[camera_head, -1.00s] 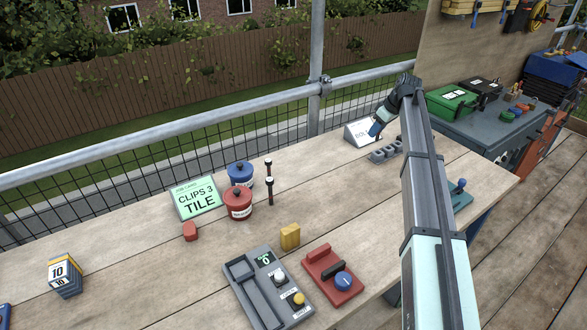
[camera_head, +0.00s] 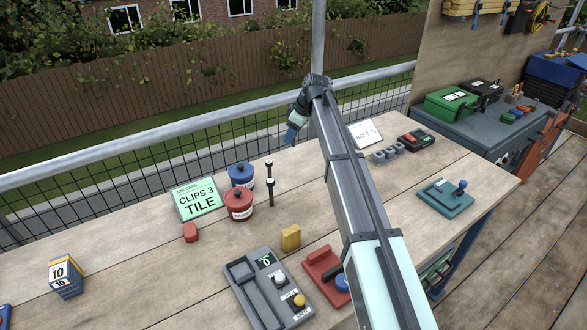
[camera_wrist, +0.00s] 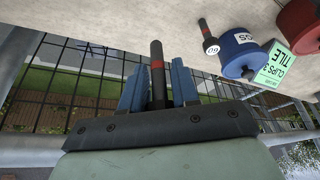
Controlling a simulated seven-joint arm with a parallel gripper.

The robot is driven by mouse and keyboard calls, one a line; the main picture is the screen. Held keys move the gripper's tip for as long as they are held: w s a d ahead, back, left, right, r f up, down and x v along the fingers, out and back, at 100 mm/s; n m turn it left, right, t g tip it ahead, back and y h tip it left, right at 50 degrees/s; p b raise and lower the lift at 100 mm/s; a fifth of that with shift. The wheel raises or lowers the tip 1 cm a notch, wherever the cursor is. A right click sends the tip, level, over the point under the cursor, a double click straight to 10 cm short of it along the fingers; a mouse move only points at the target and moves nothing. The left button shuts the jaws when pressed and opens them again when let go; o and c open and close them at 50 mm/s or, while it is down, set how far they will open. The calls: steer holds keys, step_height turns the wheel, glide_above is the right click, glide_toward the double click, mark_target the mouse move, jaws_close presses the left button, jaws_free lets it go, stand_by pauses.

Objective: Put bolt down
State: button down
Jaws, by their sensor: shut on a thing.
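My gripper (camera_head: 292,133) is up over the back of the workbench (camera_head: 335,215), near the rail, with its blue fingers pointing down. In the wrist view, the fingers (camera_wrist: 157,88) are shut on a dark bolt (camera_wrist: 157,55) with a red band. The held bolt cannot be made out in the head view. A grey slotted block (camera_head: 386,154) stands at the back right, in front of a white sign (camera_head: 365,133) that seems to read BOLT. Another dark upright piece (camera_head: 270,186) stands beside the pots; it also shows in the wrist view (camera_wrist: 208,38), marked 60.
A blue pot (camera_head: 241,176), a red pot (camera_head: 239,204) and a green card (camera_head: 198,198) reading CLIPS 3 TILE stand left of centre. A grey button box (camera_head: 262,290) and a yellow block (camera_head: 290,237) are in front.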

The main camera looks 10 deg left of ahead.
steer(key=shift+f, duration=5)
steer(key=shift+f, duration=0.1)
steer(key=c, duration=0.8)
jaws_free()
steer(key=shift+c, duration=0.2)
steer(key=v, duration=1.2)
